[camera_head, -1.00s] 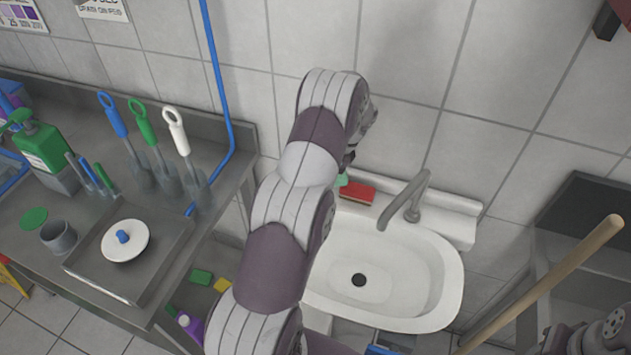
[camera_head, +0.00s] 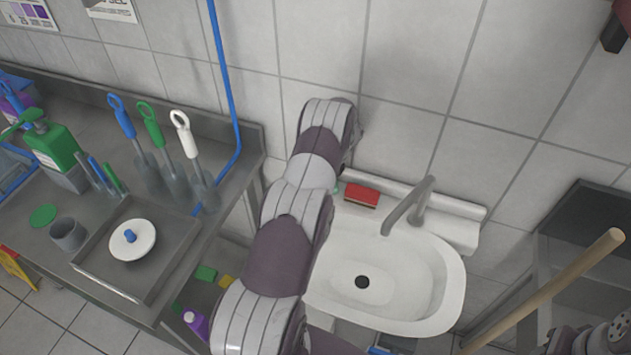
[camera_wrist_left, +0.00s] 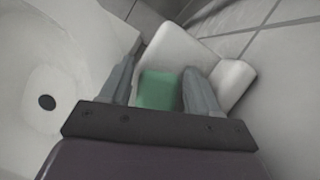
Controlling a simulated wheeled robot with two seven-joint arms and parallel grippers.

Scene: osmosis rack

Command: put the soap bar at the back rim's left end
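The soap bar is a green block (camera_wrist_left: 158,90) in the left wrist view, standing out against the white rim. A sliver of pale green (camera_head: 337,189) shows beside my arm in the head view. My left gripper (camera_wrist_left: 160,84) is open, one finger on each side of the soap, with a gap on the left finger's side. In the head view my left arm hides this gripper. The white sink's back rim (camera_head: 455,222) runs along the wall; its left end is mostly behind my arm. Part of my right arm's end (camera_head: 590,338) shows at the lower right corner, its fingers unclear.
A red sponge-like block (camera_head: 361,195) lies on the rim just right of the soap. The grey faucet (camera_head: 408,207) stands right of it. The basin (camera_head: 395,265) is empty. A wooden handle (camera_head: 545,292) slants across the right. A steel counter (camera_head: 90,240) with brushes is left.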

